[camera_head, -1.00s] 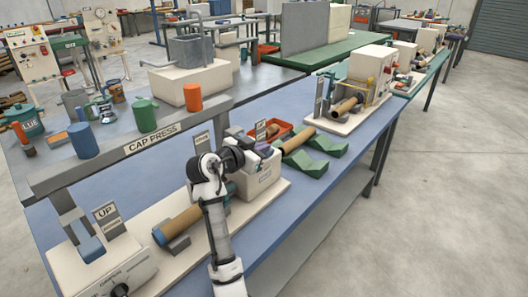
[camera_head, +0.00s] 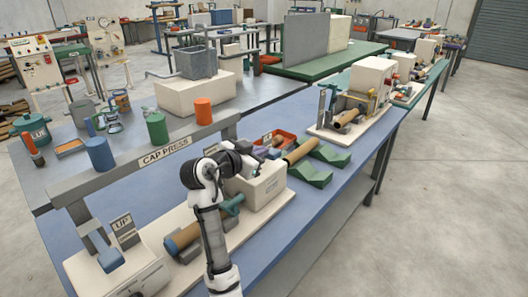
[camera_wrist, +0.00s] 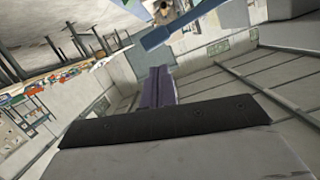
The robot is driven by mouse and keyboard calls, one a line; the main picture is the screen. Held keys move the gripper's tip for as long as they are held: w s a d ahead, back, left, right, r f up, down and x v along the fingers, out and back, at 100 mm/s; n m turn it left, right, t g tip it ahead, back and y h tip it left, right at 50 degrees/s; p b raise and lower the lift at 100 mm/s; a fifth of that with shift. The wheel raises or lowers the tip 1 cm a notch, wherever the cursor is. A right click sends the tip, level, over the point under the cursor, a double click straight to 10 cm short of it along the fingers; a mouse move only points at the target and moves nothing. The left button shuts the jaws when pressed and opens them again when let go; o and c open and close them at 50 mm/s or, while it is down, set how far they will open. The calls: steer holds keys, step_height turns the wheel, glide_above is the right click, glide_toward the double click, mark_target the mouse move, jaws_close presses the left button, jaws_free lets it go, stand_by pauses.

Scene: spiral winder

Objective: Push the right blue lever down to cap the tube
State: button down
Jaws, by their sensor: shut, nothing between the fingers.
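The cap press has a left blue lever (camera_head: 111,259) on its near-left block, beside an UP sign (camera_head: 123,230). The brown tube (camera_head: 184,237) lies in a cradle on the cream base, with blue-teal at its left end. A teal cylinder (camera_head: 233,203) shows near its right end, partly behind my arm. In the head view my arm covers the right lever's area.
The grey CAP PRESS beam (camera_head: 165,156) crosses behind the base. Green V-blocks (camera_head: 313,175) hold another brown tube (camera_head: 301,150), with a red-orange bin (camera_head: 284,139) behind. The blue tabletop is clear at the front right.

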steer(key=shift+v, duration=2.75)
